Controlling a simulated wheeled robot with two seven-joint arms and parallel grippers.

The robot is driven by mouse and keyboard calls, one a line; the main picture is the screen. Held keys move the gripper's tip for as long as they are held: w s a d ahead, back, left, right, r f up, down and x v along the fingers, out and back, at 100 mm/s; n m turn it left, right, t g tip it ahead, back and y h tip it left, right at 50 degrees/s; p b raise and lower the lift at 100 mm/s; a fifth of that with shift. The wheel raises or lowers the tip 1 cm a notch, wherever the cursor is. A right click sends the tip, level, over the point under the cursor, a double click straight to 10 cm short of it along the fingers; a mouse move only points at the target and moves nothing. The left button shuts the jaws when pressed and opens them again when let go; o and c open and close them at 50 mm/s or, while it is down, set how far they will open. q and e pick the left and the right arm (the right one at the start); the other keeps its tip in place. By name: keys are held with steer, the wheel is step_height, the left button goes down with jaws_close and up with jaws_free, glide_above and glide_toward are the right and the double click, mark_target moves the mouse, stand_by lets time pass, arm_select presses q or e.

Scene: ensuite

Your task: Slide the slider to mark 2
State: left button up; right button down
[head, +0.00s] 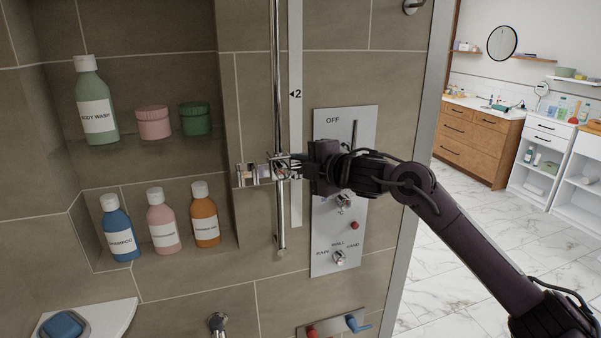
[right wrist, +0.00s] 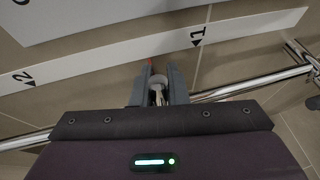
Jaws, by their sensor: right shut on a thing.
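The chrome slider (head: 256,174) sits on the vertical rail (head: 277,80), low on the scale strip (head: 295,45). Mark 2 (head: 295,94) is on the strip well above the slider. Around mark 1 the strip is mostly covered by my gripper in the head view; mark 1 (right wrist: 198,38) and mark 2 (right wrist: 22,82) both show in the right wrist view. My right gripper (head: 291,167) reaches in from the right and is shut on the slider's knob (right wrist: 157,92), close to the level of mark 1. My left gripper is not in view.
A control panel (head: 325,255) with knobs stands right of the strip, partly behind my right gripper. Bottles and jars fill wall niches at left. A soap dish (head: 85,325) sits lower left. The rail above the slider looks clear.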

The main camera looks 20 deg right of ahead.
step_height(320, 180, up, 15)
steer(key=p, duration=0.7)
steer(key=shift+d+f, duration=0.1)
steer(key=c, duration=1.4)
jaws_free()
steer(key=shift+f, duration=0.2)
steer(key=shift+c, duration=0.2)
steer(key=shift+f, duration=0.1)
